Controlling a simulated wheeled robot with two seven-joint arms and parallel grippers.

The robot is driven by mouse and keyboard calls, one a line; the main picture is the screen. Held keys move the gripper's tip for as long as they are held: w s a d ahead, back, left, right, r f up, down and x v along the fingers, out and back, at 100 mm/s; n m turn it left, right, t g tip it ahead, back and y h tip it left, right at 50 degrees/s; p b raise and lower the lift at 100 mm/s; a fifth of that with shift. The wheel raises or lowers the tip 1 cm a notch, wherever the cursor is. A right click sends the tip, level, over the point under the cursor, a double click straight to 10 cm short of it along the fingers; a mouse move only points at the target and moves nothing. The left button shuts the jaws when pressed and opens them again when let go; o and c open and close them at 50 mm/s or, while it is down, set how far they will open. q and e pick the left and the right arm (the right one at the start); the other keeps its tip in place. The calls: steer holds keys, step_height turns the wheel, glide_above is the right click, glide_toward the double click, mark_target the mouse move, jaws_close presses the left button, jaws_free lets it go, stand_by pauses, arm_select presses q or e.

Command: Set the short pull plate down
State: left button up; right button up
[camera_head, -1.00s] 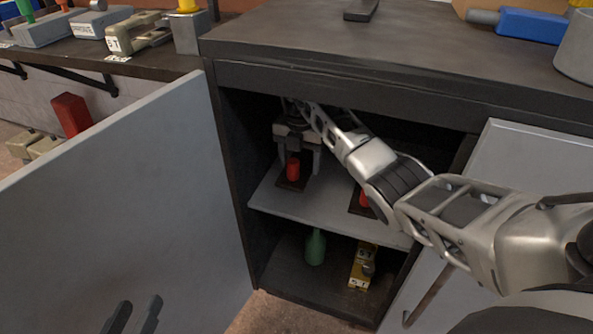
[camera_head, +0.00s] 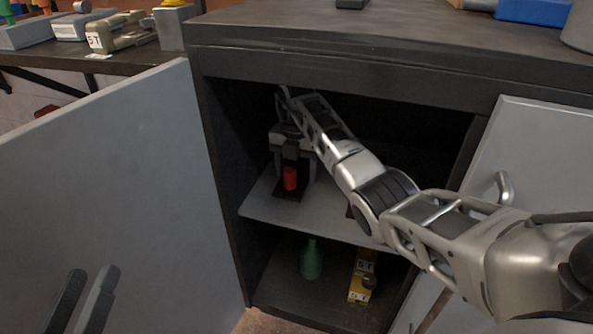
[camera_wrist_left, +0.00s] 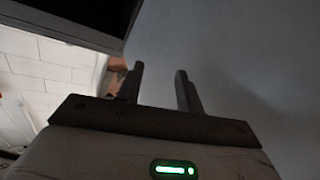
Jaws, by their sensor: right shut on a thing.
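The short pull plate, a dark flat plate with a red upright grip (camera_head: 290,179), is at the left of the cabinet's upper shelf (camera_head: 262,207). My right gripper (camera_head: 291,171) reaches into the cabinet and is shut on it from above. The plate looks level and at or just above the shelf; I cannot tell whether it touches.
The grey left door (camera_head: 110,170) and the right door (camera_head: 535,180) stand open. A green bottle (camera_head: 312,260) and a yellow block (camera_head: 361,278) stand on the cabinet floor. Shelf room beside the plate is partly hidden by my arm.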

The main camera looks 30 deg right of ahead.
steer(key=o, duration=1.6)
steer(key=shift+f, duration=0.15)
steer(key=shift+r, duration=0.3)
step_height(320, 180, up, 7)
steer(key=p, duration=0.3)
steer(key=shift+f, duration=0.2)
arm_select(q)
steer(key=f, duration=0.1)
steer(key=s+f+n+g, duration=0.1)
steer(key=f+g+y, duration=0.1)
steer(key=shift+s+d+f, duration=0.2)
steer(key=shift+s+f, duration=0.05)
steer(key=shift+s, duration=0.15)
arm_select(e)
steer(key=shift+r, duration=0.35)
